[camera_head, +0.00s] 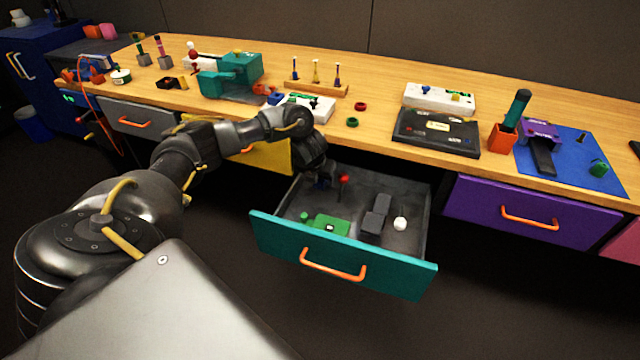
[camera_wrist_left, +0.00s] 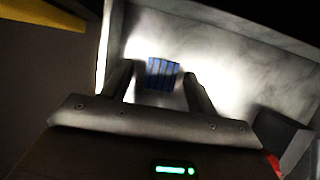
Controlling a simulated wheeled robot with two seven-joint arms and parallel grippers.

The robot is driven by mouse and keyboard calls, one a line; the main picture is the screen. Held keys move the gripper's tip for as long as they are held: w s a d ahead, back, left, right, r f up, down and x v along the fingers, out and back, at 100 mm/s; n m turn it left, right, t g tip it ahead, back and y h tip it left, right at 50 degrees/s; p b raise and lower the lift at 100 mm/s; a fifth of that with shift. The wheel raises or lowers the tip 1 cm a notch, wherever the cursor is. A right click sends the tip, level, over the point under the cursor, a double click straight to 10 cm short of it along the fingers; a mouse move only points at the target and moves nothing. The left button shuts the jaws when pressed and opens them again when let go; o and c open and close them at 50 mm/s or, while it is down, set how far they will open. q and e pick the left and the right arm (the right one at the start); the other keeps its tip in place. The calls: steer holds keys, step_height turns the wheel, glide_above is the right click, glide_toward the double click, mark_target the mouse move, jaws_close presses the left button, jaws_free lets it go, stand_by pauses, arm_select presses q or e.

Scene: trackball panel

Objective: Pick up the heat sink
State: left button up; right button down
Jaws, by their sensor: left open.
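The heat sink (camera_wrist_left: 163,73) is a small blue finned block on the floor of the open drawer, seen in the left wrist view between my fingertips. My left gripper (camera_wrist_left: 159,84) is open, with one finger on either side of the heat sink in that view. I cannot tell whether the fingers touch it. In the head view my left gripper (camera_head: 321,180) reaches down into the back left of the teal-fronted drawer (camera_head: 340,258) and mostly hides the heat sink. My right gripper is not in view.
The drawer also holds a red-topped part (camera_head: 343,179), a green block (camera_head: 332,224), dark grey blocks (camera_head: 376,214) and a white knob (camera_head: 400,223). The wooden bench (camera_head: 380,145) overhangs the drawer's back. A purple drawer (camera_head: 535,212) is shut at right.

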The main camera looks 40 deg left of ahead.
mark_target(319, 180)
arm_select(q)
steer(key=shift+w+f, duration=0.1)
steer(key=shift+f, duration=0.05)
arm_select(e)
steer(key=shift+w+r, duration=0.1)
arm_select(q)
steer(key=c, duration=1.1)
steer(key=shift+o, duration=0.2)
